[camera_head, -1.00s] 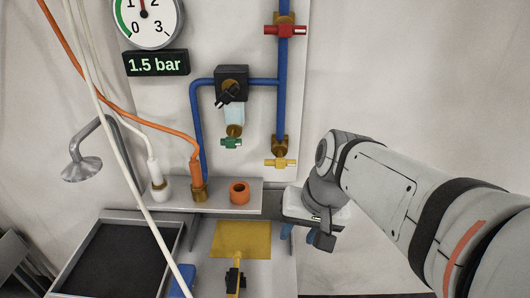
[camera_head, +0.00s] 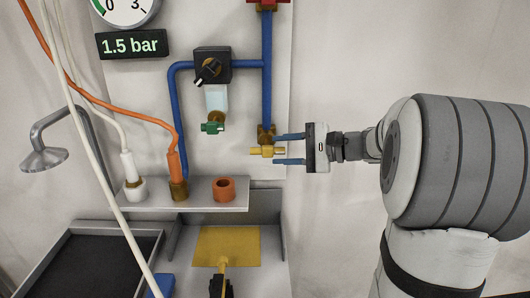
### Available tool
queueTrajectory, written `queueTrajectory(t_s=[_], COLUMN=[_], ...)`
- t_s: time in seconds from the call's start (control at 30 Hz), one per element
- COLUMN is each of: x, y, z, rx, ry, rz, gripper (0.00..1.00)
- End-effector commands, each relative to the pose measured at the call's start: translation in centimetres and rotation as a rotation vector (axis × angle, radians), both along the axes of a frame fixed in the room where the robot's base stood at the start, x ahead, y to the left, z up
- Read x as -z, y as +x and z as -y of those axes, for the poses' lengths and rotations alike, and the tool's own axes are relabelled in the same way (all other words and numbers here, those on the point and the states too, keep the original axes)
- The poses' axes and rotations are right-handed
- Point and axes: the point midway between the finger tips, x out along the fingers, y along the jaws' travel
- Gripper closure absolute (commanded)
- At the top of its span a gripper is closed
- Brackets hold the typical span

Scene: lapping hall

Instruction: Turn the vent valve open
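A yellow-handled valve (camera_head: 261,151) sits at the bottom end of the vertical blue pipe, its handle lying level. A red-handled valve (camera_head: 268,2) is higher on the same pipe, cut by the top edge. A green-handled valve (camera_head: 212,128) hangs under the clear bowl of a black regulator. No label shows which is the vent valve. My gripper (camera_head: 275,149) comes in level from the right. It is open, its two blue fingers above and below the right end of the yellow handle in the picture. I cannot tell whether they touch it.
A display (camera_head: 133,44) reads 1.5 bar under a gauge. A shelf (camera_head: 210,197) holds an orange ring (camera_head: 224,189) and two hose fittings. Orange and white hoses hang on the left, beside a shower head (camera_head: 45,160). A dark tray (camera_head: 82,265) is lower left. The wall at right is bare.

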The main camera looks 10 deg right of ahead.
Motion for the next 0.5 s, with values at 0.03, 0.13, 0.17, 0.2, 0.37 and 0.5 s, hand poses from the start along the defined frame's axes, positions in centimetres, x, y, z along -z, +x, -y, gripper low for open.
queueTrajectory(t_s=[0.03,0.13,0.17,0.2,0.37,0.5], x=[0.2,0.5,0.6,0.7,1.0,1.0], y=[0.5,1.2,1.4,1.6,2.1,2.2], z=[-0.9,-2.2,-2.5,-2.9,-3.8,-3.9], rx=[-0.004,-0.004,-0.004,-0.003,-0.002,-0.001], ry=[0.000,-0.001,0.000,0.000,-0.001,-0.003], rz=[-0.002,-0.003,-0.002,-0.002,-0.001,-0.002], gripper=[0.61,0.61,0.61,0.61,0.61,0.61])
